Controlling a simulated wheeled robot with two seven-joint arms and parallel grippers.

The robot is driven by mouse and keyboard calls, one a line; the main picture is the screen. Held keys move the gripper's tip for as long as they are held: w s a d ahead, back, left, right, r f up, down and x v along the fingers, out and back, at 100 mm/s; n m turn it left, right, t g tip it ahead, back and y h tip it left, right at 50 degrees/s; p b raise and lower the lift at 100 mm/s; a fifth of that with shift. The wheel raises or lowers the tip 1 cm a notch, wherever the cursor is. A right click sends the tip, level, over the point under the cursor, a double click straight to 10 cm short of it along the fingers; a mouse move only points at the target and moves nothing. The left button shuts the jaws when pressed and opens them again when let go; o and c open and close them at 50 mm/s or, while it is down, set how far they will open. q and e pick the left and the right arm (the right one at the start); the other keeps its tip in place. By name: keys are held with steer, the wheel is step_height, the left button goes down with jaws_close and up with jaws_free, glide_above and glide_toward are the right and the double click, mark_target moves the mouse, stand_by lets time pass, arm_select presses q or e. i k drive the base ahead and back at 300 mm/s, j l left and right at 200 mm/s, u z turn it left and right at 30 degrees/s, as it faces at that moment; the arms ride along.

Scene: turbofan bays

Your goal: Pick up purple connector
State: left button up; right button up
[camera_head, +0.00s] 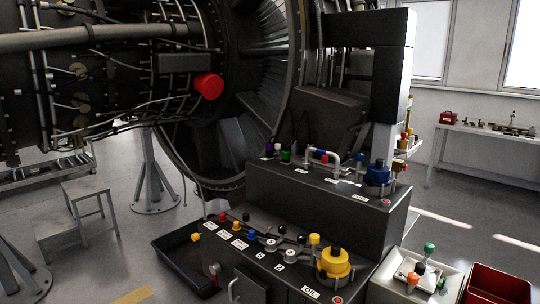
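A small purple connector (269,149) stands at the left end of the upper step of a dark grey cart (315,197). It is small in the camera_head view, so its exact shape is hard to tell. A green connector (286,156) stands just to its right, with a small pale label in front. Nothing of mine touches the purple connector. Neither my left gripper nor my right gripper is in view.
The lower step holds several coloured caps and a yellow cap (334,262). A blue cap (377,174) and a metal handle (334,157) are on the upper step. The engine (230,100) stands close behind. A black tray (178,258) lies at left; a red bin (497,285) is at right.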

mark_target(269, 146)
steer(key=i+j+z, duration=0.1)
steer(key=i+j, duration=0.4)
steer(key=i+j+z, duration=0.1)
steer(key=i+j, duration=0.45)
steer(key=i+j+z, duration=0.1)
steer(key=i+j, duration=0.35)
steer(key=j, duration=0.25)
